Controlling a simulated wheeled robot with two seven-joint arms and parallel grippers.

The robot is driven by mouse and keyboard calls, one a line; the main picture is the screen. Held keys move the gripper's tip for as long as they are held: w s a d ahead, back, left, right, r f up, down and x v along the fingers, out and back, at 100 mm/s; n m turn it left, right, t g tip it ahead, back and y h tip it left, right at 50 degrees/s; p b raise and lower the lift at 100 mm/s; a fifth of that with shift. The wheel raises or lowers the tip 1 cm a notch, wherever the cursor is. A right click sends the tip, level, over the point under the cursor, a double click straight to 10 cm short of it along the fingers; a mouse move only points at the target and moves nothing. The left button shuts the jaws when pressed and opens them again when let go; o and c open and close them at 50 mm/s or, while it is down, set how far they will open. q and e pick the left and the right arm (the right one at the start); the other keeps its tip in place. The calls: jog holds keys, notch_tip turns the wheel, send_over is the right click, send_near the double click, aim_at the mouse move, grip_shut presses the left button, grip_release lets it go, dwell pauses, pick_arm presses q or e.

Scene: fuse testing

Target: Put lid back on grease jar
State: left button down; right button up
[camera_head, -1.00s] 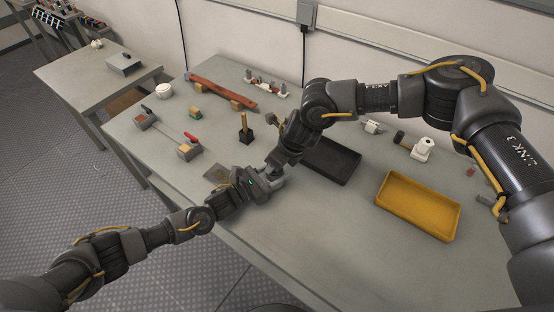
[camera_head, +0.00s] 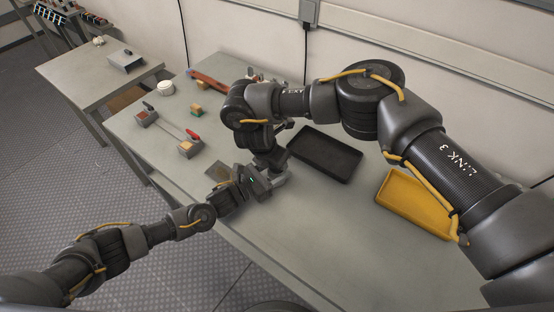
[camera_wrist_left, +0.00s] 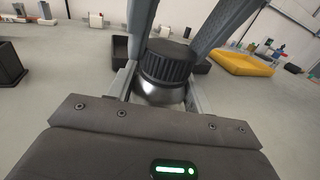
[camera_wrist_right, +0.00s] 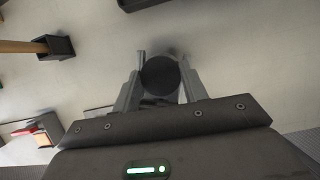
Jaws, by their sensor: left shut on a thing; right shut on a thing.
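The grease jar (camera_wrist_left: 158,93) is a silvery round body held between the fingers of my left gripper (camera_wrist_left: 158,85), low over or on the workbench. The black ribbed lid (camera_wrist_left: 167,62) sits at the jar's mouth, level as far as I can see. My right gripper (camera_wrist_right: 161,75) reaches down from above and is shut on the lid, whose round dark top (camera_wrist_right: 160,76) shows in the right wrist view. I cannot tell whether the lid is fully seated.
A black tray (camera_head: 325,154) lies just right of the grippers, and a yellow tray (camera_head: 412,208) lies farther right. A fuse tester with a red handle (camera_head: 190,141) and a white round container (camera_head: 165,88) stand to the left. A flat plate (camera_head: 217,172) lies beside my left gripper.

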jog(key=m+g+h, duration=0.1)
jog(key=m, duration=0.3)
jog(key=shift+a+m, duration=0.15)
jog(key=shift+m, duration=0.15)
jog(key=o, duration=1)
jog(key=shift+c, duration=0.2)
jog(key=shift+w+r, duration=0.1)
jog(key=shift+r, duration=2.15)
jog(key=shift+c, duration=0.5)
